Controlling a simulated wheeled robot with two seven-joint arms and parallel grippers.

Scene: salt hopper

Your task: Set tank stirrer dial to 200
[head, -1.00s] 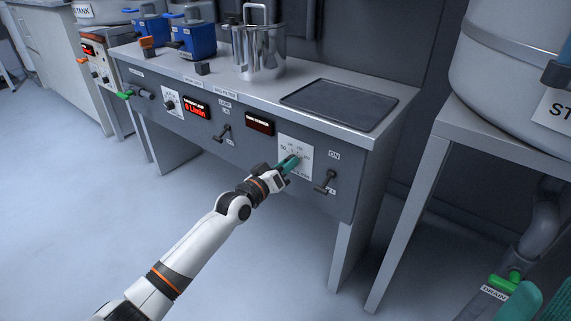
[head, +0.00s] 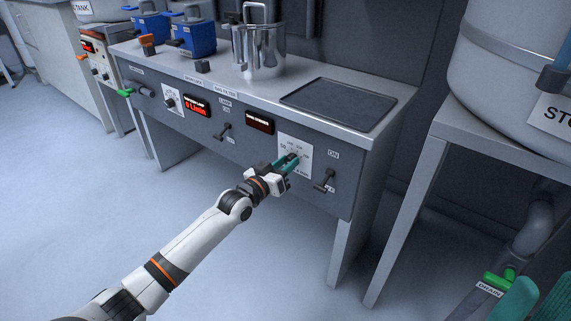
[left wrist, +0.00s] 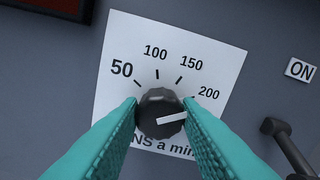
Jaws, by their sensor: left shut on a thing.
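The stirrer dial is a black knob (left wrist: 160,112) with a white pointer, on a white scale plate (left wrist: 205,52) marked 50, 100, 150 and 200. In the left wrist view the pointer aims right, slightly below the 200 mark, past it clockwise. My left gripper (left wrist: 162,118) has its teal fingers on both sides of the knob, shut on it. In the head view the left gripper (head: 290,163) hides part of the dial and plate (head: 303,146). Teal fingers of my right gripper (head: 535,302) show apart at the bottom right corner, away from the panel.
An ON switch lever (head: 324,181) sits just right of the dial plate. A dark display (head: 259,121) is to its left. A steel pot (head: 258,50) and black tray (head: 338,104) are on the bench top. A green drain valve (head: 497,281) is at lower right.

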